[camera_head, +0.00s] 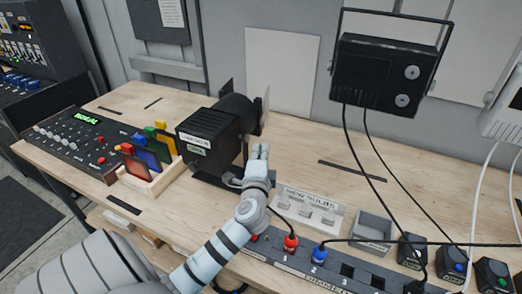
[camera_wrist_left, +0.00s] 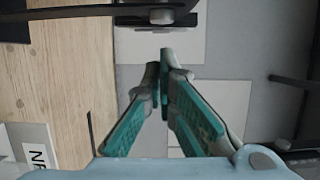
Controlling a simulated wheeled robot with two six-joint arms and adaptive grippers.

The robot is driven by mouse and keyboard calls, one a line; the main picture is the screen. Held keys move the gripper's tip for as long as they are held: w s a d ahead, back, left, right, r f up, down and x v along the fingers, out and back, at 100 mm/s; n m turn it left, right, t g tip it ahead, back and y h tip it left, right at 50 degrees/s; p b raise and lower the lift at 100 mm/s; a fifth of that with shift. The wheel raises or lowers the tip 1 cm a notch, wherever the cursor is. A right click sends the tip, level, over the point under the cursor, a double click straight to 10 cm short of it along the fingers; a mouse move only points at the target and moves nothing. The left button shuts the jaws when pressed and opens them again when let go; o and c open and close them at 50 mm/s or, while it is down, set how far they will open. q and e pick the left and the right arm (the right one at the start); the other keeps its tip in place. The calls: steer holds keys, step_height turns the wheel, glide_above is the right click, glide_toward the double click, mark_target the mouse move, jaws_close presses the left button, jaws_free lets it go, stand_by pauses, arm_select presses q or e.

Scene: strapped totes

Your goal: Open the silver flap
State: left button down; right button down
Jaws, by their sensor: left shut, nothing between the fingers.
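The black stage lamp (camera_head: 208,134) stands on the bench in the head view, with flaps around its front end. A thin, light silver-grey flap (camera_head: 265,108) stands upright at the lamp's right side. My left gripper (camera_head: 260,152) is just below this flap, to the right of the lamp body. I cannot tell whether it touches the flap. In the left wrist view its teal-padded fingers (camera_wrist_left: 161,68) are closed together with nothing between them. The silver flap cannot be told for sure in that view. My right gripper is not in view.
A control desk (camera_head: 75,138) and a rack of coloured filters (camera_head: 150,165) are left of the lamp. A dimmer strip (camera_head: 330,272) with plugs and a small grey tray (camera_head: 374,228) lie along the front. A black floodlight (camera_head: 388,75) hangs right. Bench behind the tray is mostly clear.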

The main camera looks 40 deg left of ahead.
arm_select(q)
steer(key=w+d+g+y+b, duration=0.1)
steer(key=w+d+b, duration=0.3)
steer(key=w+d, duration=0.15)
steer(key=w+a+p, duration=0.1)
steer(key=w+a, duration=0.4)
steer(key=a, duration=0.6)
steer(key=shift+r+n, duration=0.2)
steer(key=shift+n, duration=0.2)
